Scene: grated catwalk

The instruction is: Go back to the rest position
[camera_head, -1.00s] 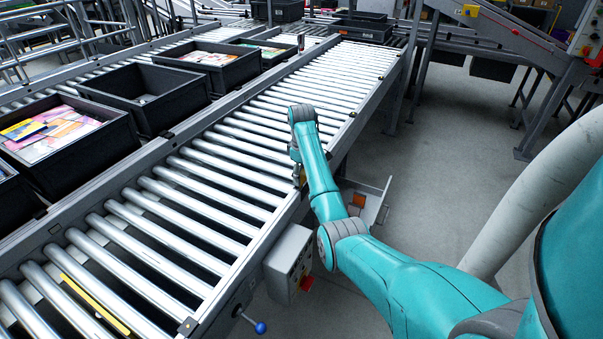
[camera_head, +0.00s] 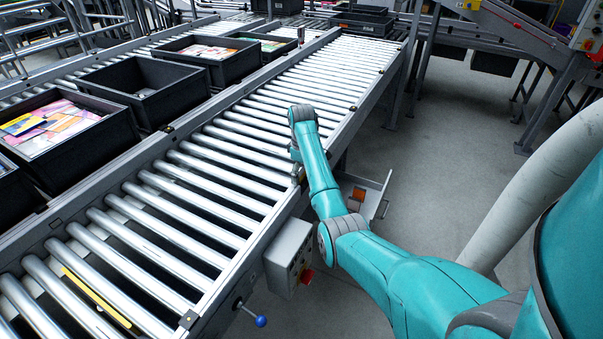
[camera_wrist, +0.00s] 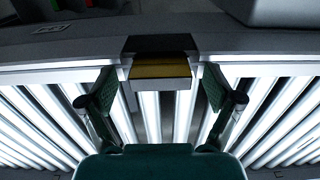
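My teal arm reaches out over the near side rail of the roller conveyor (camera_head: 215,185) in the head view. My gripper (camera_head: 298,176) points down at that rail, mostly hidden behind the forearm there. In the wrist view my gripper (camera_wrist: 160,88) has its two dark fingers spread wide apart, with nothing held. A small block with a yellow top (camera_wrist: 161,70) shows between the fingers, at the edge of the rail, and no finger touches it visibly.
Black bins (camera_head: 148,122) stand on the far conveyor lane, some with colourful flat items. A grey control box (camera_head: 288,258) and a blue-knobbed lever (camera_head: 260,321) stick out from the near rail. Open concrete floor (camera_head: 450,150) lies to the right.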

